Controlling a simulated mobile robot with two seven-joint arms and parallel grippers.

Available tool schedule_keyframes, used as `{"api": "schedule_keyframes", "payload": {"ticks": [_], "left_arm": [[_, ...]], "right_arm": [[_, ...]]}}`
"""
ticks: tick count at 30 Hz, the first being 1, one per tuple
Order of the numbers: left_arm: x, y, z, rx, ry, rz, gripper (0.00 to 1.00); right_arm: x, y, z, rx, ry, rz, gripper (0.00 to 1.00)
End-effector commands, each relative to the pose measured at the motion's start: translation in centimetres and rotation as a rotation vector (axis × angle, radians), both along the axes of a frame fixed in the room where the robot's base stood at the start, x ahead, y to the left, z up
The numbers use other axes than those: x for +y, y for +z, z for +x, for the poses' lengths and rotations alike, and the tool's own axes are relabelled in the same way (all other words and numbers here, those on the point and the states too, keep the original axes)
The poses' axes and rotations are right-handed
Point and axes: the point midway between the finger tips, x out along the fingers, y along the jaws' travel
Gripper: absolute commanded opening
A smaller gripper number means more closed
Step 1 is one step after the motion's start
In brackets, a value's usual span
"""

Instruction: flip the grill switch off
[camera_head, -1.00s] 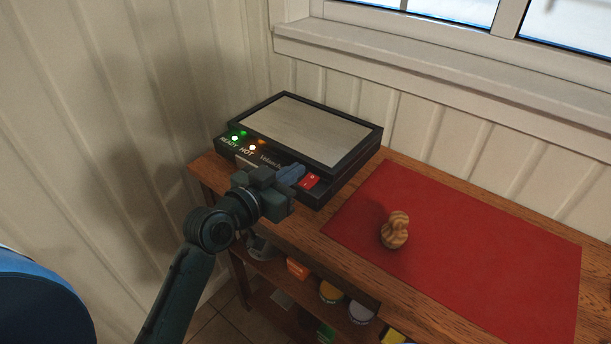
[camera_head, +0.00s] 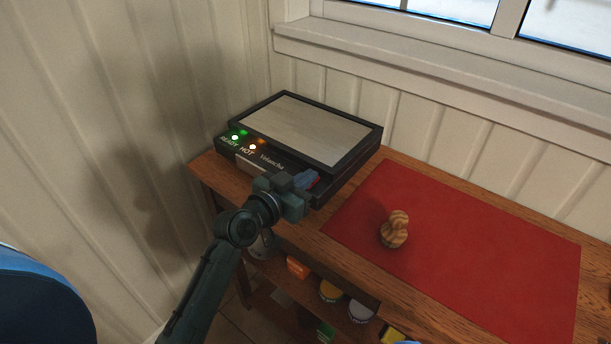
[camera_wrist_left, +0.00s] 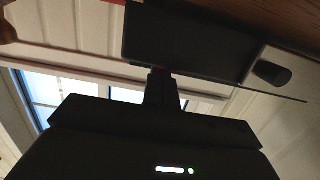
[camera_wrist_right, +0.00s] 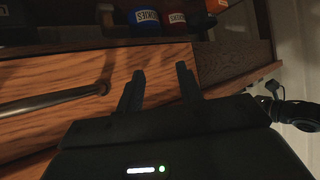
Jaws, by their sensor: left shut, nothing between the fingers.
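The grill (camera_head: 312,130) is a dark box with a pale flat top plate, on the left end of the wooden counter. Its front shows lit green and orange lights by the words READY and HOT. The red switch (camera_head: 315,184) is at the right of its front, mostly hidden behind my left gripper (camera_head: 308,178). That gripper is shut and empty, its blue-grey fingertips at the switch; I cannot tell whether they touch. In the left wrist view the shut fingers (camera_wrist_left: 162,85) point at the grill's dark front (camera_wrist_left: 190,42). My right gripper (camera_wrist_right: 160,82) is open and empty, facing a wooden drawer.
A red mat (camera_head: 480,250) with a small striped wooden object (camera_head: 395,230) lies right of the grill. Jars and boxes (camera_head: 330,292) stand on the shelf below. A drawer handle (camera_wrist_right: 55,100) is near my right gripper. A wall and window are behind.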

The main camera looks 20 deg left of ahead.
Motion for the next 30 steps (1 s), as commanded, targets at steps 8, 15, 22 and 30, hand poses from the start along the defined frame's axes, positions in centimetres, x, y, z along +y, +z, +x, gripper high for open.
{"api": "schedule_keyframes", "payload": {"ticks": [8, 15, 22, 30], "left_arm": [[-0.1, -0.2, 0.1, 0.046, -0.001, 0.017, 0.00], [0.4, -0.1, -1.1, 0.046, 0.000, 0.019, 0.00], [2.0, 0.7, -5.6, 0.047, -0.002, 0.022, 0.00], [3.8, 1.8, -10.4, 0.048, -0.001, 0.020, 0.00]], "right_arm": [[-0.8, -0.2, -0.3, 0.041, -0.032, -0.009, 0.36], [-0.7, -0.3, -0.3, 0.040, -0.033, -0.007, 0.36], [-0.6, -0.3, -0.2, 0.032, -0.029, -0.004, 0.36], [-0.4, -0.4, -0.1, 0.024, -0.022, -0.003, 0.36]]}}
